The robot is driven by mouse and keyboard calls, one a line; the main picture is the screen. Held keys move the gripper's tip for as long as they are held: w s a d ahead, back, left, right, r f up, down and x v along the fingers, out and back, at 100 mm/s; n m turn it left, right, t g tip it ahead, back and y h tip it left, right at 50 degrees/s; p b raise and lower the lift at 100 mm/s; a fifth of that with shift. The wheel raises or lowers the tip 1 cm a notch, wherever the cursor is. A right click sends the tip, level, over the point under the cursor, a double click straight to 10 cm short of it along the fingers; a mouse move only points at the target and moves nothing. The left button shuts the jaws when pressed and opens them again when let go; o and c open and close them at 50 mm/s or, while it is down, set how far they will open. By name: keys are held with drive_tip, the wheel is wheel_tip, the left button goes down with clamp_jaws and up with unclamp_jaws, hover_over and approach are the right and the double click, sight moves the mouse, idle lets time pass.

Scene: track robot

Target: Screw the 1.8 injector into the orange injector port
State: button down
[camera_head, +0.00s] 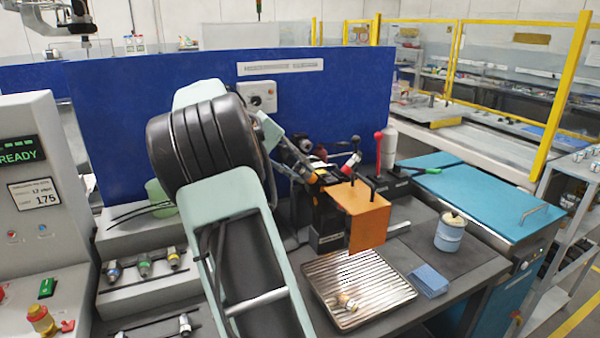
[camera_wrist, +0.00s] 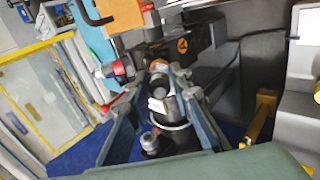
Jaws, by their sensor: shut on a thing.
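In the wrist view my gripper (camera_wrist: 161,80) is shut on an injector (camera_wrist: 162,102), a dark and silver cylinder with a pale label, held between its two blue-grey fingers. Its far end points at a dark fixture (camera_wrist: 190,44) with a small orange mark. A copper-orange part shows at the fingertips; I cannot tell whether it is the orange port or part of the injector, nor whether the tip is seated. In the head view, my arm partly hides the gripper beside the dark test stand (camera_head: 328,215), which carries an orange block (camera_head: 364,214) and red and yellow parts (camera_head: 312,174).
Several injectors with coloured bands sit in a rack (camera_head: 145,285) at left. A blue and white can (camera_head: 450,235) and blue cloths (camera_head: 429,281) are at right. A blue panel (camera_head: 110,130) stands behind.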

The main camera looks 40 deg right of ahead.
drive_tip(key=shift+f+m+b, duration=0.15)
drive_tip(key=shift+m+b, duration=0.4)
drive_tip(key=shift+m, duration=0.05)
drive_tip(key=m+b, duration=0.1)
drive_tip(key=m, duration=0.1)
drive_tip(key=shift+m, duration=0.4)
drive_tip(key=m+b, duration=0.3)
drive_tip(key=m, duration=0.1)
drive_tip(key=shift+m, duration=0.4)
drive_tip(key=m+b, duration=0.1)
drive_tip(key=m, duration=0.2)
